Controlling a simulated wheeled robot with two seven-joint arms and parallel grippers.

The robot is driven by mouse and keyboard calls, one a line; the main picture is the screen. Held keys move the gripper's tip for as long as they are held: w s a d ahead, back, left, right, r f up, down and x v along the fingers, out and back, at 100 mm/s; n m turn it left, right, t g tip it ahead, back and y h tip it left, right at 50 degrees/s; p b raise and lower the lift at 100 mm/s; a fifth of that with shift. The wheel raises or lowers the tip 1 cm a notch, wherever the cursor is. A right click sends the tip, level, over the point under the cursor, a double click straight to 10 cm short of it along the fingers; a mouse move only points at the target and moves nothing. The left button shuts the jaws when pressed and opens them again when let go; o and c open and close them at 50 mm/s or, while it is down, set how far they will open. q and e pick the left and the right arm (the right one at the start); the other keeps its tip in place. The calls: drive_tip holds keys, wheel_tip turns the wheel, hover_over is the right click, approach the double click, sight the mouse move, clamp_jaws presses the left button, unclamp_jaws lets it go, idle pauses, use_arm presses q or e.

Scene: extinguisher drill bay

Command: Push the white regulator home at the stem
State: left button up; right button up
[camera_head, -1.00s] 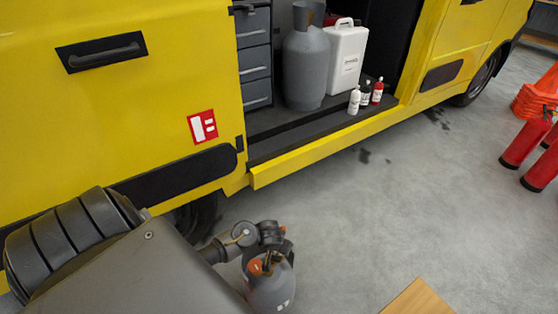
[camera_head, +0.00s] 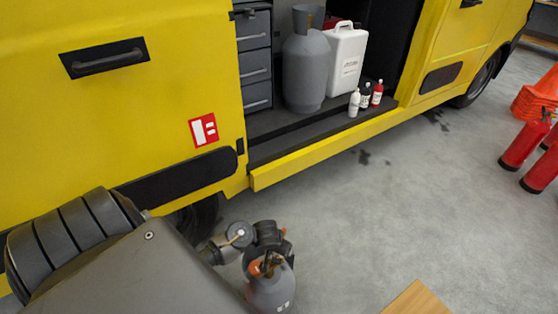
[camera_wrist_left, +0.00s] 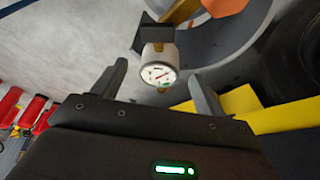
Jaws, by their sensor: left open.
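A grey gas cylinder (camera_head: 272,295) stands on the floor beside the van, partly behind my left arm. An orange part (camera_head: 255,269) shows at its top. My left gripper (camera_head: 269,263) is over the cylinder's top, small and dark in the head view. In the left wrist view the white regulator (camera_wrist_left: 157,64), with a round gauge face and a dark knob or block above it, appears between the two fingertips of my open left gripper (camera_wrist_left: 158,72). Gaps show on both sides of it. I cannot make out the stem or how the regulator sits on it. My right gripper is not in view.
The yellow van (camera_head: 150,110) fills the left, its bay holding a tall grey cylinder (camera_head: 306,75), a white canister (camera_head: 345,62) and small bottles. Red extinguishers (camera_head: 524,143) and orange cones (camera_head: 538,98) stand at right. A wooden surface (camera_head: 418,300) is at the front. The middle floor is clear.

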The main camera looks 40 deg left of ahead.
use_arm(q)
drive_tip(key=p+v, duration=0.2)
drive_tip(key=v, duration=0.5)
drive_tip(key=shift+p, duration=0.35)
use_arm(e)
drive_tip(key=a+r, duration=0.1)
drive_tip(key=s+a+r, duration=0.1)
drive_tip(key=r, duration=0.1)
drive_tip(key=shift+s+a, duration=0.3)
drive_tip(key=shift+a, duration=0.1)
use_arm(q)
drive_tip(key=shift+r, duration=0.1)
